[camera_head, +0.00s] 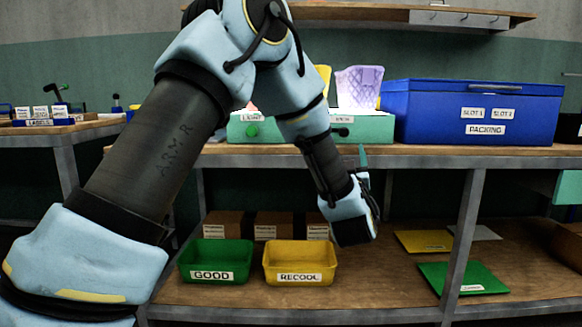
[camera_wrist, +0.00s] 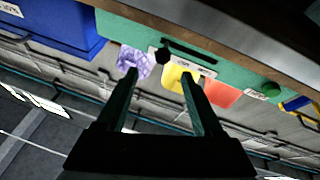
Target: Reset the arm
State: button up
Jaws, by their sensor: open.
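My arm reaches down from the upper middle of the head view, its wrist bent in front of the bench. My gripper (camera_head: 363,157) points up near the bench's front edge, with its fingers partly seen edge-on. In the wrist view my gripper (camera_wrist: 158,76) is open, its two dark fingers apart and nothing between them. Beyond the fingers are a purple textured piece (camera_wrist: 133,60), a yellow piece (camera_wrist: 176,77) and a red piece (camera_wrist: 222,97), all apart from the gripper as far as I can tell.
The bench (camera_head: 430,151) carries a green light box (camera_head: 375,129) and a blue packing box (camera_head: 420,115). Below, the shelf holds a green GOOD bin (camera_head: 240,255), a yellow RECOOL bin (camera_head: 300,262), and a green mat (camera_head: 440,278). A bench post (camera_head: 465,230) stands right of my wrist.

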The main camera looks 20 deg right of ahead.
jog(key=w+a+f+m+g+y, duration=0.1)
jog(key=w+a+f+g+y, duration=0.1)
jog(key=w+a+f+g, duration=0.55)
jog(key=w+a+f+g+y, duration=0.1)
jog(key=a+f+y, duration=0.15)
jog(key=a, duration=0.65)
jog(key=w+a+f+g+y, duration=0.1)
jog(key=w+a+f+y, duration=0.15)
jog(key=a, duration=0.55)
jog(key=s+a+f+n+g+y, duration=0.2)
jog(key=s+a+f+g, duration=0.15)
jog(key=s+a, duration=0.75)
jog(key=s+a+f+n+g+y, duration=0.25)
jog(key=s+a+g, duration=0.35)
jog(key=a, duration=0.8)
notch_tip(320, 180, up, 32)
jog(key=t+p, duration=0.1)
jog(key=p, duration=3.2)
jog(key=shift+s+d+m+t, duration=0.2)
jog(key=shift+s+m+t, duration=0.1)
jog(key=shift+s+m, duration=0.1)
